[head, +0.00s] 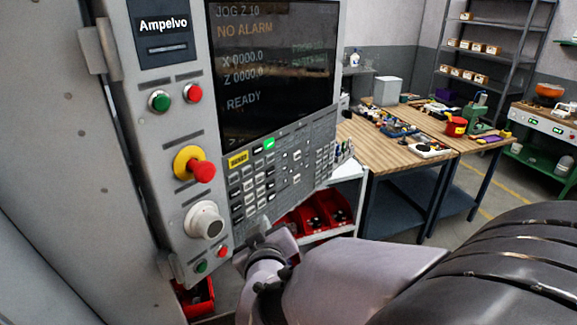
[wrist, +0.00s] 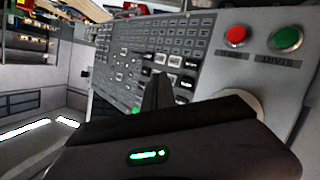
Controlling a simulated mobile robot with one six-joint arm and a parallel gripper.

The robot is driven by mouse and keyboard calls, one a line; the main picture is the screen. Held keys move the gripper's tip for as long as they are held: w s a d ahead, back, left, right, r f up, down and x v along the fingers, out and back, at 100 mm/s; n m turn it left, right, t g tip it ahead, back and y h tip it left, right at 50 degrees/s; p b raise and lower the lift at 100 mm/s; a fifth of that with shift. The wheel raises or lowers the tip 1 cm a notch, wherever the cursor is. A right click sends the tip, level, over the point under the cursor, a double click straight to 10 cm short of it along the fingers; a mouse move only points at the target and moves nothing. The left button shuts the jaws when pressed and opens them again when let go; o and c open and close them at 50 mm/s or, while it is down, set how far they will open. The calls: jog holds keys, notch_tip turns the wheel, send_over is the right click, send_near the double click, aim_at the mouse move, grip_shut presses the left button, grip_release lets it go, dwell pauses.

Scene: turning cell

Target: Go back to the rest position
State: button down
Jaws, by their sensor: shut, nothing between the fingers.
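My gripper (head: 262,222) is at the lower edge of the machine's control panel (head: 215,135), close in front of the keypad (head: 275,175). In the wrist view the shut fingers (wrist: 158,92) point at the keys, with nothing between them. I cannot tell whether the fingertips touch a key. The screen (head: 272,70) reads "JOG Z 10", "NO ALARM", X and Z at 0000.0, and "READY". One key (head: 269,144) is lit green and one (head: 238,160) is yellow.
The panel carries a red emergency stop (head: 203,172), a grey knob (head: 207,220) and green and red buttons. Red bins (head: 325,210) sit on a white cart below right. A wooden workbench (head: 375,150) with tools and a shelf rack (head: 480,50) stand behind.

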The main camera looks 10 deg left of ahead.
jog(key=s+d+f+m+g+b, duration=0.2)
jog(key=s+d+f+m+b, duration=0.15)
jog(key=d+b, duration=0.35)
jog(key=s+d+f+m+g+b, duration=0.25)
jog(key=d+f+b, duration=0.2)
jog(key=d, duration=0.35)
jog(key=s+d+f+m+g+h+b, duration=0.1)
jog(key=s+d+f+m+b, duration=0.2)
jog(key=s, duration=0.5)
jog(key=s+d+f+m+g+h+b, duration=0.1)
jog(key=s+d+f+m+g+b, duration=0.1)
jog(key=s+d, duration=0.5)
notch_tip(320, 180, down, 3)
jog(key=s+m+b, duration=0.1)
jog(key=s+m, duration=0.1)
jog(key=shift+d+m+h, duration=0.3)
jog(key=shift+r+g, duration=0.1)
jog(key=shift+g, duration=0.15)
